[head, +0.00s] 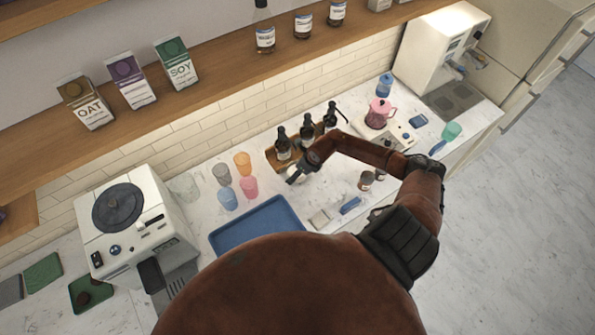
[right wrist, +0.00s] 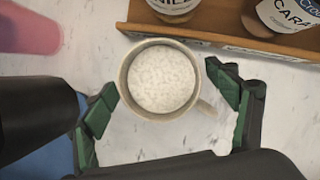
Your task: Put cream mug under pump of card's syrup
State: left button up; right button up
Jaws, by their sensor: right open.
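The cream mug (right wrist: 164,117) holds a white, grainy-looking content and stands upright on the counter in the right wrist view. Its handle points right and slightly down in that view. My right gripper (right wrist: 162,92) is open, with one green-padded finger on each side of the mug; I cannot tell whether they touch it. In the head view the mug (head: 293,172) is partly hidden by my right gripper (head: 296,177). Just behind it, a wooden tray (right wrist: 225,38) holds dark pump bottles (head: 283,147). One label in the right wrist view starts "CARA" (right wrist: 290,14). My left gripper is not in view.
Coloured cups (head: 248,187) and a blue tray (head: 262,226) lie left of the mug. A white coffee machine (head: 130,225) stands at far left. A shelf (head: 215,83) runs above.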

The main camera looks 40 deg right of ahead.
jog(key=shift+r, duration=0.1)
jog(key=b+v, duration=0.3)
jog(key=v, duration=0.9)
dwell(0.9)
